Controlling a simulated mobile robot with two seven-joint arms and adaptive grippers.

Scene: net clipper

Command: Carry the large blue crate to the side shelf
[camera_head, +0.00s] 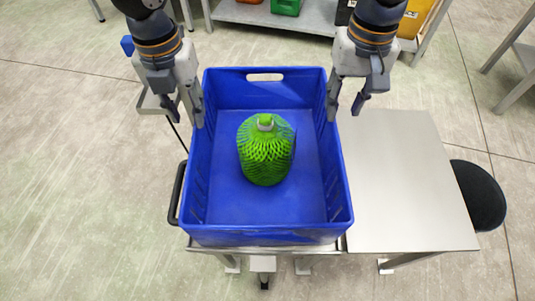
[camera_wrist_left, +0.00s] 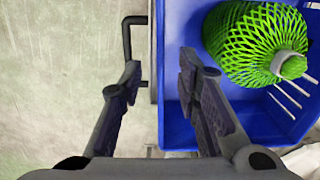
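The large blue crate (camera_head: 265,232) stands on a metal-edged cart or table, with a green net-wrapped bottle-like object (camera_head: 266,155) upright inside. Its far wall has a handle slot. My left gripper (camera_head: 184,108) is open at the crate's left wall, near its far end. In the left wrist view my left gripper (camera_wrist_left: 158,85) has one finger outside the crate (camera_wrist_left: 172,60) and the other over its inner side, with the rim between them. My right gripper (camera_head: 345,105) is open at the right wall, one finger overlapping the wall and one outside. Contact cannot be told.
A bare steel table (camera_head: 400,180) adjoins the crate on the right, with a black round stool (camera_head: 480,195) beyond. A black handle (camera_head: 177,193) sticks out left of the crate. A low shelf (camera_head: 300,17) with bins stands behind. Floor at left is clear.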

